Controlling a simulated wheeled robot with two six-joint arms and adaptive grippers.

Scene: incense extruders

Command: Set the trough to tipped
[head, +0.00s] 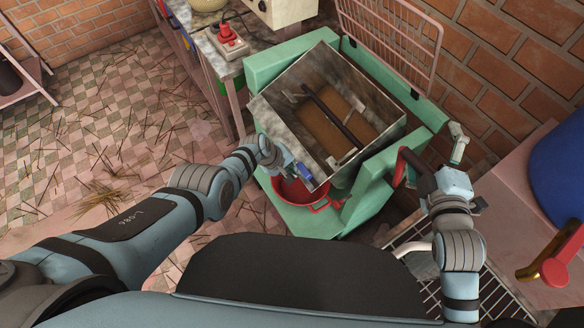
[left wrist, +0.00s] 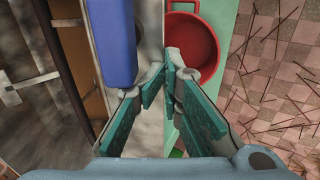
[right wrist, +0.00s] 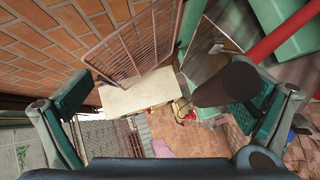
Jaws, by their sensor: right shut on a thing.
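The grey metal trough (head: 265,118) sits in a green frame (head: 375,200), its open top facing up toward me and looking askew to the frame. Brown material and a dark bar show inside. A blue grip (head: 304,170) is on its near wall and shows large in the left wrist view (left wrist: 113,40). My left gripper (head: 285,158) is at that wall beside the grip, its fingertips close together (left wrist: 161,78). Whether they touch anything is unclear. My right gripper (head: 448,162) is shut on the dark handle (right wrist: 225,84) of the red crank (head: 403,160), right of the trough.
A red pot (head: 318,205) stands below the trough's near corner. A wire guard (head: 395,35) rises behind the trough. A bench with a red switch (head: 228,33) is at the back left. A blue drum (head: 560,165) is at the right. Sticks litter the tiled floor.

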